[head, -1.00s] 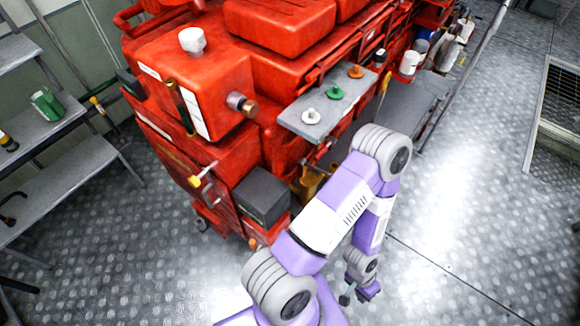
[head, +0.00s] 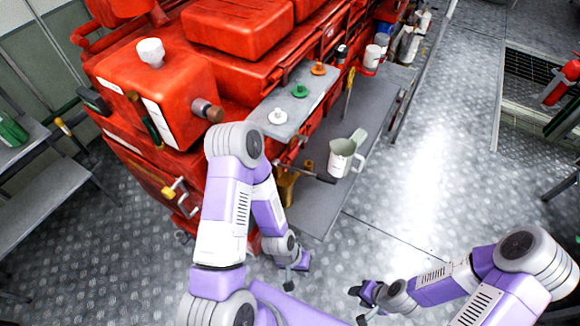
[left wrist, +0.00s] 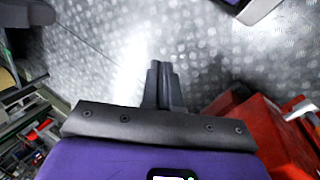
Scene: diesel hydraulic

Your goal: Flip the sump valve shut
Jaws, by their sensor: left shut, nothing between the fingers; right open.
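A small valve with a yellow-tipped handle (head: 168,191) sits low on the near left face of the red engine (head: 150,110). A dark-handled lever (head: 312,174) sticks out on the right side. I cannot tell for sure which is the sump valve. My left gripper (head: 289,282) is low over the floor, in front of the engine and apart from both. In the left wrist view its fingers (left wrist: 163,82) are shut and empty; a pale handle (left wrist: 300,110) on a red surface shows at right. My right gripper (head: 362,306) is open above the floor at lower right.
A grey shelf (head: 262,120) with white, green and orange caps is on the engine's side. A pale jug (head: 341,158) stands on a grey bench (head: 365,115) below. Steps (head: 55,180) stand at left.

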